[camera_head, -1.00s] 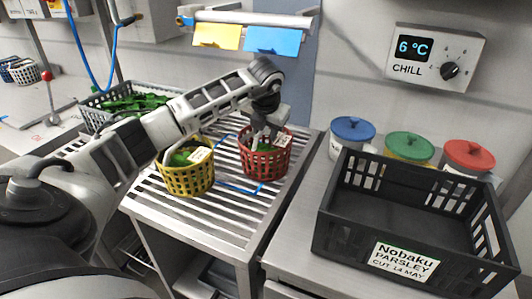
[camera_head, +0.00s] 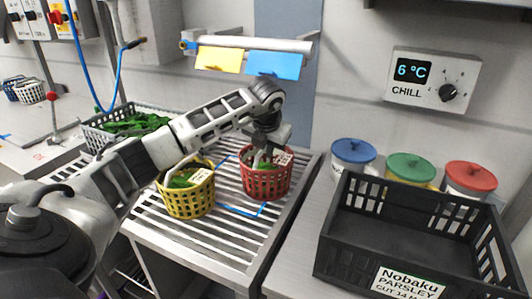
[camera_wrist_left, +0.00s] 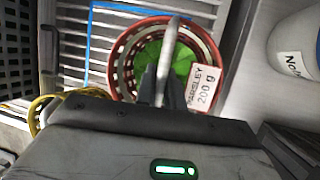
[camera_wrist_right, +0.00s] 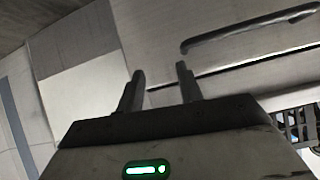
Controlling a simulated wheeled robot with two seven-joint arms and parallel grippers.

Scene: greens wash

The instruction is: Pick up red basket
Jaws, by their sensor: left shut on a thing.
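The red basket (camera_head: 267,184) stands on the slatted steel rack, with green leaves and a white label inside. In the left wrist view its red rim (camera_wrist_left: 118,62) circles the leaves, and the label reads parsley, 200 g. My left gripper (camera_head: 262,153) is above the basket, reaching down at its top. In the left wrist view the left gripper (camera_wrist_left: 162,85) is shut on the basket's pale upright handle (camera_wrist_left: 170,45). My right gripper (camera_wrist_right: 160,80) is open and empty, and is out of the head view.
A yellow basket (camera_head: 188,198) with greens stands close left of the red one on the rack (camera_head: 215,235). A black crate (camera_head: 345,250) labelled Nobaku parsley is on the right counter. Blue (camera_head: 353,150), green and red lidded tubs stand behind it. A grey crate of greens (camera_head: 97,138) is at left.

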